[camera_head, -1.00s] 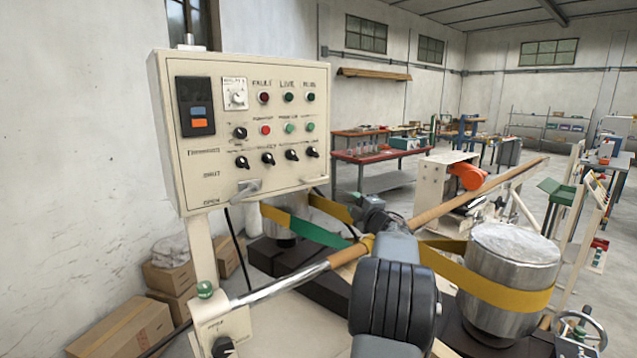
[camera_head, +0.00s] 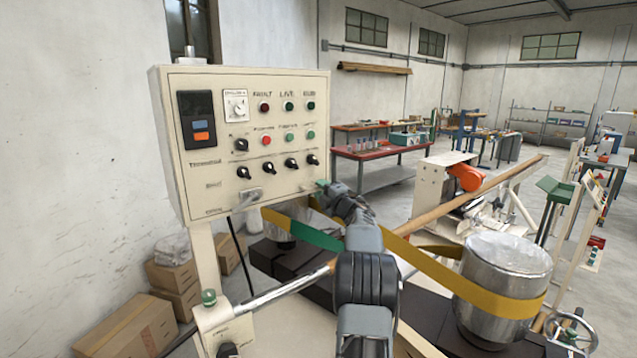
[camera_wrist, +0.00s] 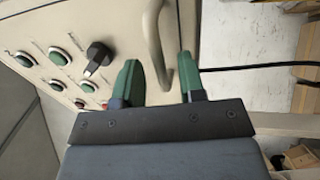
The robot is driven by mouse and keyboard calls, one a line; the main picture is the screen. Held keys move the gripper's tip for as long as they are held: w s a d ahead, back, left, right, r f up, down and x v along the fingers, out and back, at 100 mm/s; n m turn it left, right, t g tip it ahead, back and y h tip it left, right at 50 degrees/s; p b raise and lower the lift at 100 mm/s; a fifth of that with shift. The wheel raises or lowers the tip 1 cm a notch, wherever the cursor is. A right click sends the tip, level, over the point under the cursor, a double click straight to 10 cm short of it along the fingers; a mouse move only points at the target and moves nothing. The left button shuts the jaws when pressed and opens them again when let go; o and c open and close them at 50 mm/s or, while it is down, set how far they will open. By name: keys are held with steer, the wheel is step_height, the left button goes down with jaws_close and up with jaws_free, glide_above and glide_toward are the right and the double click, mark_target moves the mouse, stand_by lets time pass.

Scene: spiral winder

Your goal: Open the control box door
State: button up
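The control box (camera_head: 215,200) is cream, with its front panel of lights, buttons and knobs facing me at the left of the head view. Its door (camera_wrist: 120,20) looks closed. A curved cream handle (camera_wrist: 153,45) stands out near the door's edge in the wrist view. My gripper (camera_wrist: 160,82) has green fingers, open and apart, with the handle between them in the picture. I cannot tell whether a finger touches it. In the head view, my gripper (camera_head: 325,188) is at the box's lower right corner, hiding the handle there.
A steel bar (camera_head: 280,289) and a yellow band (camera_head: 430,272) run below and right of the box. A metal drum (camera_head: 505,270) stands at the right. Cardboard boxes (camera_head: 130,325) lie on the floor at the left. A black cable (camera_wrist: 255,67) hangs beside the box.

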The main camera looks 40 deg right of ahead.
steer(key=shift+p+x, duration=0.35)
steer(key=shift+x, duration=0.65)
jaws_close()
